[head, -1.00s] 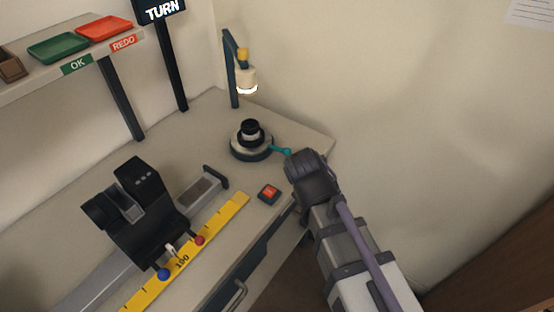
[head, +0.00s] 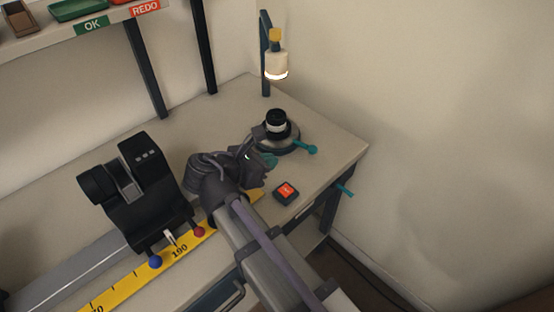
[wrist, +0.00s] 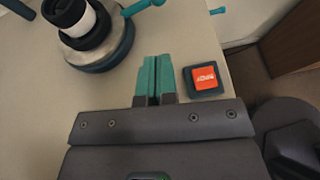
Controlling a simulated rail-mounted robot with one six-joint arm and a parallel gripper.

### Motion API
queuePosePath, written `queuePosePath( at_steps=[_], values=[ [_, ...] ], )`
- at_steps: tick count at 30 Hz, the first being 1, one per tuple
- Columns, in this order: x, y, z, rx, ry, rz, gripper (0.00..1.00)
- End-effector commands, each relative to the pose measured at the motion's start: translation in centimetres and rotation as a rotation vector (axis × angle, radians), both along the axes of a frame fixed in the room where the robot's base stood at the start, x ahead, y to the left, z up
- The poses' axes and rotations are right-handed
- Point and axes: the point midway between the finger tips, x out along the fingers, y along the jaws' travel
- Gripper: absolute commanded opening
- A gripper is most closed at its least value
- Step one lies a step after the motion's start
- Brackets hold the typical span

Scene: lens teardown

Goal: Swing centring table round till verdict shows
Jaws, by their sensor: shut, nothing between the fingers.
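The centring table (head: 290,144) is a round dark-based turntable near the back right of the bench, with a black and white lens piece (head: 276,123) standing on it. Its teal handle (head: 307,149) points to the right in the head view. The table also shows at the top left of the wrist view (wrist: 110,52), with its handle (wrist: 140,7) at the upper edge. My gripper (head: 270,160) is just in front of the table, at its left side. In the wrist view its teal fingers (wrist: 153,62) are together and empty, apart from the handle. The verdict sign is out of the head view now.
A red-topped button (head: 286,190) sits on the bench right of my gripper. A black device on a rail (head: 150,200) and a yellow scale (head: 185,250) lie to the left. A lamp (head: 276,65) stands behind the table. OK (head: 92,24) and REDO (head: 145,8) labels mark the shelf.

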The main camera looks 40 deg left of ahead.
Motion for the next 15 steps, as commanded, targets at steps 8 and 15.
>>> queuePosePath(
  at_steps=[8, 15],
  values=[
    [5.4, -1.1, -3.3, 0.001, 0.001, -0.005, 0.0],
    [9.5, -2.0, -4.1, 0.003, -0.001, -0.004, 0.0]
  ],
)
